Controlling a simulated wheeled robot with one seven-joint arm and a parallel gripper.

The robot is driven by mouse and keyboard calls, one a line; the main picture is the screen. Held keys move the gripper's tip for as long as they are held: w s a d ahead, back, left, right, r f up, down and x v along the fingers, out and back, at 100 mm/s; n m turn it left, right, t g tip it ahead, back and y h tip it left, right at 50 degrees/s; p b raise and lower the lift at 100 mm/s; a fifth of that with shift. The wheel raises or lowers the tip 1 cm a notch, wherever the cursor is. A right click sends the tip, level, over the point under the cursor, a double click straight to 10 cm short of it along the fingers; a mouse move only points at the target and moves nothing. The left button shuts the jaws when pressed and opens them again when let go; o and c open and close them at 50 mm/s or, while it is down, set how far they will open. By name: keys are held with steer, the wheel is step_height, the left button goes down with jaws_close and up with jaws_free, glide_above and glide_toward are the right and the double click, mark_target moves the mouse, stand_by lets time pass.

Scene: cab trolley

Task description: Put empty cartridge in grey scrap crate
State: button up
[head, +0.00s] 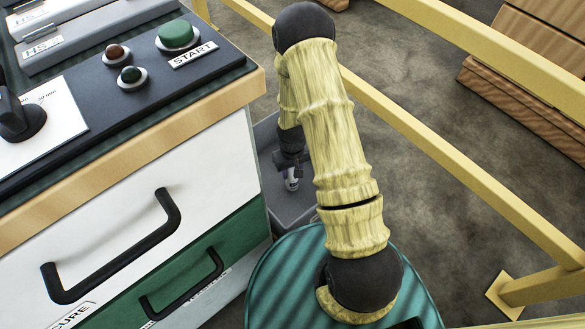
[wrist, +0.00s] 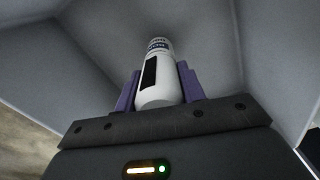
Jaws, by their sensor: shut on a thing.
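In the wrist view my gripper (wrist: 160,90) is shut on a white cartridge (wrist: 158,68) with a dark label band and a black strip. The purple finger pads press on its two sides. In the head view my gripper (head: 292,176) points down over the grey scrap crate (head: 268,140), beside the cabinet. The cartridge (head: 292,184) shows small below the fingers there. The crate's grey walls (wrist: 270,45) surround the cartridge in the wrist view. My arm hides part of the crate in the head view. I cannot tell whether the cartridge touches the crate floor.
A cabinet with a white drawer (head: 130,210) and a green drawer (head: 200,270) stands left of the crate. Its top carries a green START button (head: 176,35). A yellow rail (head: 460,155) runs on the right, with brown wooden boxes (head: 530,75) beyond it.

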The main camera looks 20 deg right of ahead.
steer(key=shift+f, duration=0.35)
steer(key=o, duration=1.3)
steer(key=shift+r, duration=0.1)
step_height(320, 180, up, 13)
steer(key=p, duration=0.8)
steer(key=shift+r, duration=0.1)
